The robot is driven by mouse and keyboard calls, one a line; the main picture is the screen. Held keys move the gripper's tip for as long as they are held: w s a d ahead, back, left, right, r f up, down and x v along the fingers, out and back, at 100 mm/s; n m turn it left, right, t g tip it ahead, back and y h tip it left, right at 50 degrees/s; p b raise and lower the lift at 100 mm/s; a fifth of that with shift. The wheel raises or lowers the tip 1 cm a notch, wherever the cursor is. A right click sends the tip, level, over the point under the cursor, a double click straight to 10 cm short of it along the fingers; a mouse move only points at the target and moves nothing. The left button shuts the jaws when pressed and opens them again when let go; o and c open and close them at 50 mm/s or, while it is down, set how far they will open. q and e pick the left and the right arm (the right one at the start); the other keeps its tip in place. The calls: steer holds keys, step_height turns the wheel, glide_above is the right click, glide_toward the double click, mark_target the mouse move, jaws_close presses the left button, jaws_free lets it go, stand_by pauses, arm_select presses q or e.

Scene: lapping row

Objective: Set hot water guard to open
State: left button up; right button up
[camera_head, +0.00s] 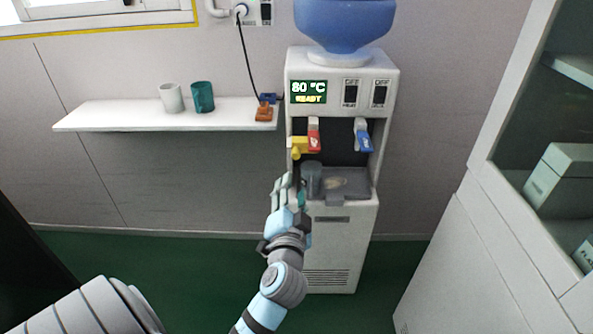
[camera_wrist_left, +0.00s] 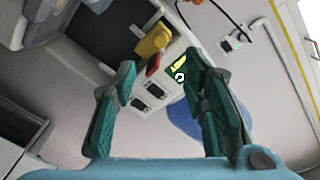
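The water dispenser (camera_head: 334,236) stands against the wall and its display reads 80 °C READY. The yellow guard (camera_head: 298,146) sits beside the red hot tap lever (camera_head: 314,140) at the left of the bay. The blue tap lever (camera_head: 363,137) is at the right. In the left wrist view the yellow guard (camera_wrist_left: 154,41) and the red lever (camera_wrist_left: 153,64) show beyond the fingertips. My left gripper (camera_head: 286,184) is just below the guard. Its fingers (camera_wrist_left: 160,72) are apart with nothing between them, and I see no contact with the guard. My right gripper is out of view.
A grey cup (camera_head: 311,176) stands in the bay, close to my left gripper. A white shelf (camera_head: 135,118) at left holds a white mug (camera_head: 171,98), a teal mug (camera_head: 203,97) and an orange object (camera_head: 264,111). A cabinet (camera_head: 470,262) stands at the right.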

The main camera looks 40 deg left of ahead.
mark_target(296, 156)
arm_select(q)
steer(key=b+x, duration=0.2)
steer(key=x, duration=1.1)
steer(key=shift+w, duration=0.2)
steer(key=shift+w+a+r, duration=0.1)
steer(key=shift+w+a, duration=0.15)
steer(key=shift+w, duration=0.05)
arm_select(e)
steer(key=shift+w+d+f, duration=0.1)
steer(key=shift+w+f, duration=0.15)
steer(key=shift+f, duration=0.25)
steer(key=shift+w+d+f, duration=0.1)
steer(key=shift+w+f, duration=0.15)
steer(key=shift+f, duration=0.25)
arm_select(q)
jaws_close()
